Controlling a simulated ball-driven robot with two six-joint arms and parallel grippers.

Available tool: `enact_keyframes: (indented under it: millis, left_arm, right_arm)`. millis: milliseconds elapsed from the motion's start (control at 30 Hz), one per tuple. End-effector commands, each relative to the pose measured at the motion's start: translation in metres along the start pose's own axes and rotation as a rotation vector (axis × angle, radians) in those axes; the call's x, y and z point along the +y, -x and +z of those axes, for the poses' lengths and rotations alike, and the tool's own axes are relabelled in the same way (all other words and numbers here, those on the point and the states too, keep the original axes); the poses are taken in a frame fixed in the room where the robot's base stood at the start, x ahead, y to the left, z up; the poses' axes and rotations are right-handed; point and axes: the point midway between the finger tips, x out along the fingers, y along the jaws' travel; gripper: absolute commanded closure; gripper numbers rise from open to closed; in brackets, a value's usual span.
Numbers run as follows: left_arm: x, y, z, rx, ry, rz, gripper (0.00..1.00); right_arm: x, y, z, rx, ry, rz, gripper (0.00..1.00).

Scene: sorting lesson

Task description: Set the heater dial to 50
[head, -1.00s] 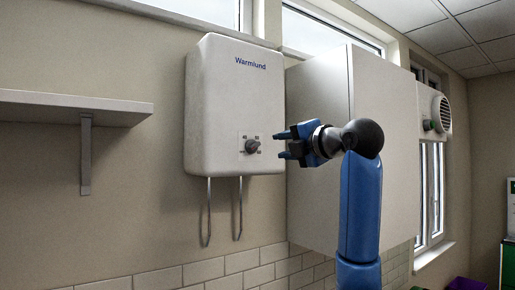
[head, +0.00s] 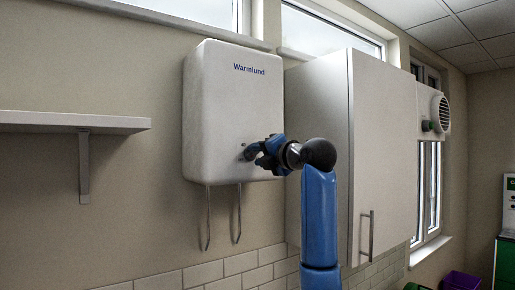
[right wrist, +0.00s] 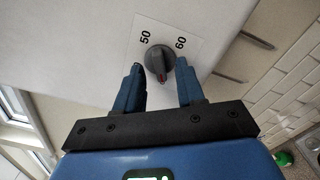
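The white Warmlund heater (head: 222,110) hangs on the wall in the head view. Its round dark grey dial (right wrist: 159,60) sits on a white plate (right wrist: 172,28) in the right wrist view. The numbers 50 and 60 show on the plate. A red mark on the dial is at its lower edge in that view, away from both numbers. My right gripper (right wrist: 160,68) is open, with its fingertips on either side of the dial. I cannot tell whether they touch it. In the head view the right gripper (head: 255,150) largely hides the dial. My left gripper is not in view.
A white cupboard (head: 385,150) stands close on the right of the heater, behind my right arm. A wall shelf (head: 75,122) is on the left. Two pipes (head: 238,215) hang below the heater. The wall between shelf and heater is clear.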

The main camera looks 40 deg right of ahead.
Motion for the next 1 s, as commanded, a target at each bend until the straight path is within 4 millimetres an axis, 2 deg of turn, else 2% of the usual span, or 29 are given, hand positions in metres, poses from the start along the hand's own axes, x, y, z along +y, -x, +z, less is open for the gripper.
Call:
enact_keyframes:
  millis: [200,467,700,1000]
  left_arm:
    - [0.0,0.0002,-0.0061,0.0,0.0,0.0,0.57]
    - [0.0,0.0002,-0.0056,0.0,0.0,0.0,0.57]
    - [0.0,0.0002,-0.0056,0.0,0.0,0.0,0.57]
    - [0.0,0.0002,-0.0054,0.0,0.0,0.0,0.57]
  right_arm:
    - [-0.0001,-0.0104,0.0,0.0,0.0,-0.001,0.62]
    - [-0.0006,-0.0108,-0.0003,-0.001,0.0,-0.001,0.62]
    - [-0.0005,-0.0106,-0.0003,-0.001,0.0,-0.001,0.98]
    - [-0.0008,-0.0106,-0.0004,0.0,-0.007,-0.001,1.0]
